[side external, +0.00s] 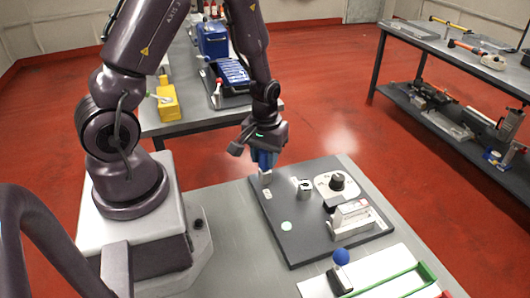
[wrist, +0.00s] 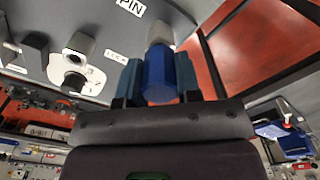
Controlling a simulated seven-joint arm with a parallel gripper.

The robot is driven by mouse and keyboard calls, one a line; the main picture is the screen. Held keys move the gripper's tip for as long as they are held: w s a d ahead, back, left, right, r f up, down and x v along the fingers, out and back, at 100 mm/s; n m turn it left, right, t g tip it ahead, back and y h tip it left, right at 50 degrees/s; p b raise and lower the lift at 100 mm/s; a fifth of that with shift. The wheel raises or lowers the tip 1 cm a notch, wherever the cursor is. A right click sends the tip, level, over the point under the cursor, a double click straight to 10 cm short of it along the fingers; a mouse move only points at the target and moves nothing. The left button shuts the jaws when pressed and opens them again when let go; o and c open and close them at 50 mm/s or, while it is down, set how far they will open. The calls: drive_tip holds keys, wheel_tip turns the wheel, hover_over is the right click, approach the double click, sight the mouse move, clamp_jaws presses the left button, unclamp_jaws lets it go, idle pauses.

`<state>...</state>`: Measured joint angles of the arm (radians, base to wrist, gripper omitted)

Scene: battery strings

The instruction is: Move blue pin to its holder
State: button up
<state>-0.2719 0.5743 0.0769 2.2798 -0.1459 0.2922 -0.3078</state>
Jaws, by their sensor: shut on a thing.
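My gripper (side external: 264,158) is over the left part of the dark grey board (side external: 290,238), pointing down. In the wrist view my gripper (wrist: 158,80) is shut on the blue pin (wrist: 159,78), with a blue-grey finger on each side. The pin has a pale grey end (wrist: 160,33) close to the board; I cannot tell whether it touches the board or sits in something. A "PIN" label (wrist: 131,7) is on the board beside it. A silver block with a hole (wrist: 75,52) stands apart from the pin; it also shows in the side view (side external: 305,187).
A white plate with a black knob (side external: 337,182) and a pale block fixture (side external: 351,216) stand on the board's right. A blue battery crate (side external: 232,72) is on the back table.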

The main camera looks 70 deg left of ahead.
drive_tip(key=shift+f, duration=0.5)
drive_tip(key=o, duration=1.1)
wheel_tip(320, 180, up, 13)
drive_tip(key=s+d+r+m+t, duration=0.2)
drive_tip(key=d+r+m, duration=0.1)
drive_tip(key=r, duration=0.2)
drive_tip(key=s+d+r+m+t, duration=0.1)
drive_tip(key=s+d+r+m, duration=0.2)
drive_tip(key=r, duration=0.2)
drive_tip(key=s+d+r+m+t, duration=0.2)
drive_tip(key=s+d+r+m, duration=0.1)
drive_tip(key=d+r, duration=0.1)
drive_tip(key=shift+s+r+t, duration=0.2)
drive_tip(key=shift+r+t, duration=0.1)
drive_tip(key=shift+r, duration=0.45)
